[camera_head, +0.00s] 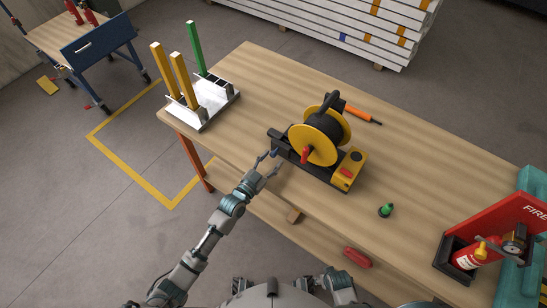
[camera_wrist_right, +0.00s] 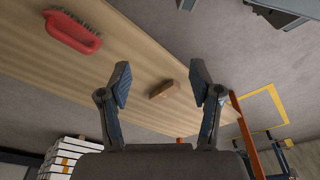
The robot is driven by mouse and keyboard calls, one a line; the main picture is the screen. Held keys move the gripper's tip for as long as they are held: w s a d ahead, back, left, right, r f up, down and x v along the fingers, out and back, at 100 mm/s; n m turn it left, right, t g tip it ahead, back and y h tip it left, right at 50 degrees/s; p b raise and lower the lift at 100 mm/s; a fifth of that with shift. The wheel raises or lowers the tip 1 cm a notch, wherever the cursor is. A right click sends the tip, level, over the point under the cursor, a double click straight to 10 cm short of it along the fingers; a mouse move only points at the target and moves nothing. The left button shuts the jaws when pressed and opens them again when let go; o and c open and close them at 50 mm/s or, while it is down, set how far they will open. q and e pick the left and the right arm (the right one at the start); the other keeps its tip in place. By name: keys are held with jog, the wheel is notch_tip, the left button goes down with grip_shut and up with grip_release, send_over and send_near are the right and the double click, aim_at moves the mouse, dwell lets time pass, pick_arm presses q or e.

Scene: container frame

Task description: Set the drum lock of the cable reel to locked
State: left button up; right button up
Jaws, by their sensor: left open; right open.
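The cable reel (camera_head: 316,146) stands on the wooden workbench (camera_head: 240,95), with a yellow drum, black cable and a black base. A red knob (camera_head: 305,154) shows at the front of the drum. A yellow box (camera_head: 349,169) with a red part sits at the base's right end. I cannot tell which part is the drum lock or its setting. My left gripper (camera_head: 274,161) is open and empty at the bench's front edge, just left of the reel's base and apart from the red knob. My right gripper (camera_wrist_right: 160,76) is open and empty in the wrist view.
A white rack with posts (camera_head: 204,103) stands left of the reel. An orange-handled tool (camera_head: 362,114) lies behind it. A green-topped item (camera_head: 386,210) and a red fire extinguisher stand (camera_head: 487,240) are to the right. A red brush (camera_wrist_right: 72,32) and wooden block (camera_wrist_right: 163,90) lie below my right gripper.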

pick_arm(q)
jog(key=v, duration=1)
jog(key=shift+s+a, duration=0.2)
jog(key=shift+a, duration=0.1)
